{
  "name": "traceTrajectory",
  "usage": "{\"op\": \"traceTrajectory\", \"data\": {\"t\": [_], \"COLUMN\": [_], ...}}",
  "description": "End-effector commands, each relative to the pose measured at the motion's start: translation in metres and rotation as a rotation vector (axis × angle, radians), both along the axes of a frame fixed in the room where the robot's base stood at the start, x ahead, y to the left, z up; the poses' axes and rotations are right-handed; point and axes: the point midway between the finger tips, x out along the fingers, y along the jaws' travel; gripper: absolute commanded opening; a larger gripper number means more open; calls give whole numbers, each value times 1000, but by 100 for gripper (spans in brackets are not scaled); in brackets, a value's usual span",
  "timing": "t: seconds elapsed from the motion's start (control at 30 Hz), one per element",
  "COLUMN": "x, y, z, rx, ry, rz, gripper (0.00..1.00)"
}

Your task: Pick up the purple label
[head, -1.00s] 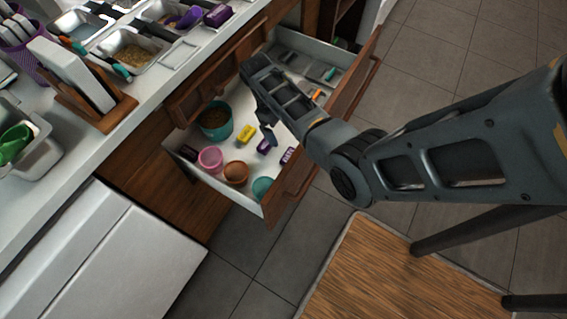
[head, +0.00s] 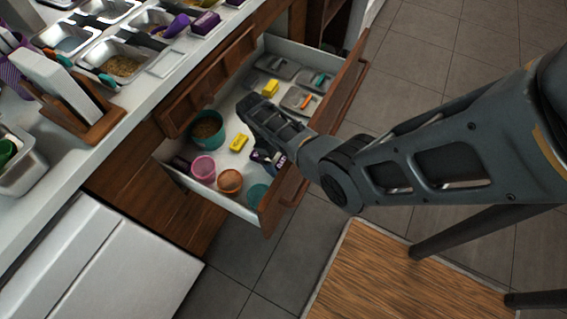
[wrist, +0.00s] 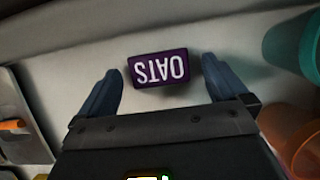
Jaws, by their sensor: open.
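A purple label (wrist: 160,68) with white OATS lettering lies on the white drawer floor in the wrist view, its lettering upside down. My gripper (wrist: 163,78) is open, with one blue-grey finger on each side of the label and visible gaps between. Whether the fingers reach down to the drawer floor is unclear. The arm and gripper partly cover the purple there. Another purple label (head: 205,23) stands on the counter.
A teal bowl (head: 207,127) sits further back. Lidded containers (head: 300,101) and another yellow block (head: 270,88) occupy the drawer's far end.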

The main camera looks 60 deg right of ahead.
Motion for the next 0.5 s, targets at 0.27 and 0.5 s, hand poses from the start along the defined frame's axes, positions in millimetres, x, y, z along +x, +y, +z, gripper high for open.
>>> {"op": "traceTrajectory", "data": {"t": [0.27, 0.5], "x": [0, 0], "y": [0, 0], "z": [0, 0], "rx": [0, 0], "ry": [0, 0], "rz": [0, 0], "gripper": [84, 61]}}
